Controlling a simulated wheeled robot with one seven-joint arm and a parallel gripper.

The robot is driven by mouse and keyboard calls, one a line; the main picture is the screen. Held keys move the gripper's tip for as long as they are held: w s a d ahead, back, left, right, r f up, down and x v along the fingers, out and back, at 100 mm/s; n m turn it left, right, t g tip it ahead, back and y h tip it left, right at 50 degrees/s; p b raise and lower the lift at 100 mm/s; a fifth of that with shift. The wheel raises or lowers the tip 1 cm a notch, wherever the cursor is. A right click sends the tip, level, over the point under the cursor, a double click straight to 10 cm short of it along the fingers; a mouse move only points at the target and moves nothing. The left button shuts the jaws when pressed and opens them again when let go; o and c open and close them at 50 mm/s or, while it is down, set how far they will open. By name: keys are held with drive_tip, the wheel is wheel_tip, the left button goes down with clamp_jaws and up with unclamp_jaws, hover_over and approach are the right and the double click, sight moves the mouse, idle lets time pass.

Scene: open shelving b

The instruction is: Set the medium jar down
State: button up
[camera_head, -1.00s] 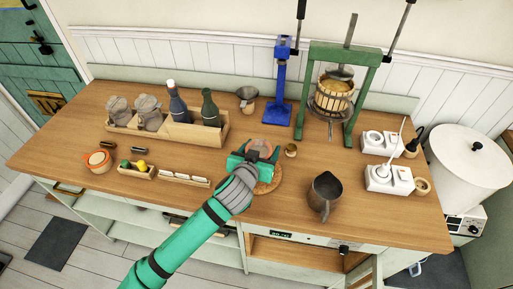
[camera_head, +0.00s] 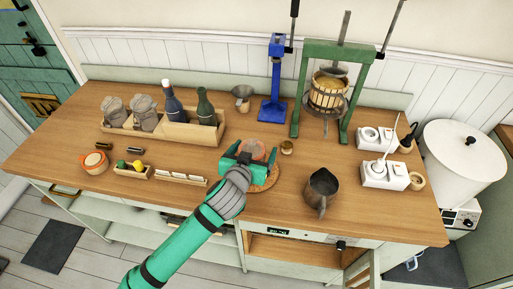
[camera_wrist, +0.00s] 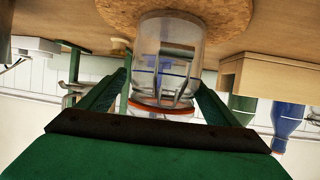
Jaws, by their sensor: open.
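The medium jar (camera_wrist: 168,50) is clear glass with an orange ring near its mouth. In the wrist view, which is upside down, its base rests on a round cork mat (camera_wrist: 225,12). The mat also shows in the head view (camera_head: 270,181), near the front edge of the counter. My gripper (camera_head: 252,153) is open around the jar. In the wrist view its two green fingers (camera_wrist: 163,88) stand on either side of the jar, with the jar between them. In the head view my gripper hides much of the jar.
A wooden crate (camera_head: 176,138) with jars and bottles stands behind left. A dark jug (camera_head: 321,188) is to the right, a small cup (camera_head: 287,147) just behind right. A green-framed press (camera_head: 345,52) and blue stand (camera_head: 273,82) stand at the back. A low tray (camera_head: 181,178) lies left.

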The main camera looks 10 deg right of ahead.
drive_tip(key=v, duration=1)
drive_tip(key=shift+s, duration=0.15)
